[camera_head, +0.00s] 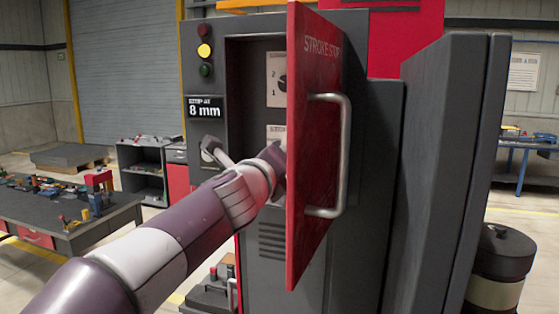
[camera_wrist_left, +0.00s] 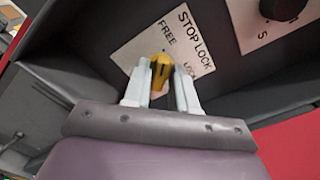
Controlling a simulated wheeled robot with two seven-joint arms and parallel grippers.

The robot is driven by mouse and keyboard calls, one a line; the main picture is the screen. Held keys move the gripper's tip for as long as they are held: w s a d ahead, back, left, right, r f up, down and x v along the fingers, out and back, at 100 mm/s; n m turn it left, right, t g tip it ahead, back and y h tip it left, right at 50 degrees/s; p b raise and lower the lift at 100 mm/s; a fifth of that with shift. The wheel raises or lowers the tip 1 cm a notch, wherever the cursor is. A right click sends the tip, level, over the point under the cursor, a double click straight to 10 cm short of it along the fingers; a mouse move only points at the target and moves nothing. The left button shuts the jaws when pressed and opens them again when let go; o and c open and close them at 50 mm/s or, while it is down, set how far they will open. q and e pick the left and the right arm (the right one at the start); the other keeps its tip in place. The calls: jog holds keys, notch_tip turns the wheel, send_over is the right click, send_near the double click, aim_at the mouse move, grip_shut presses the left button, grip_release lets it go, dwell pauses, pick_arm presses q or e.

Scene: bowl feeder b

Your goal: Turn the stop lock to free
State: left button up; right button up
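The stop lock is a yellow knob (camera_wrist_left: 161,72) on a white plate (camera_wrist_left: 126,54) marked STOP LOCK, FREE and LOCK, in the left wrist view. My left gripper (camera_wrist_left: 161,70) has its two fingers apart, one on each side of the knob. Small gaps seem to show between the fingers and the knob; contact is not clear. The knob's exact pointing direction is hard to tell. In the head view my left gripper (camera_head: 278,158) reaches into the cabinet, partly hidden by the open red door (camera_head: 318,130), and the knob is hidden. My right gripper is not in view.
The red door with its metal handle (camera_head: 343,155) stands open just right of my left arm. A second plate with a black knob (camera_wrist_left: 279,8) is near the stop lock. A lever (camera_head: 212,145) projects left of the cabinet opening. A workbench (camera_head: 70,215) stands at left.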

pick_arm(q)
jog(key=shift+o, duration=0.6)
jog(key=shift+r, duration=0.1)
jog(key=shift+s, duration=0.1)
jog(key=shift+s+a, duration=0.15)
jog(key=shift+s, duration=0.1)
jog(key=b+v, duration=0.1)
jog(key=v, duration=1.1)
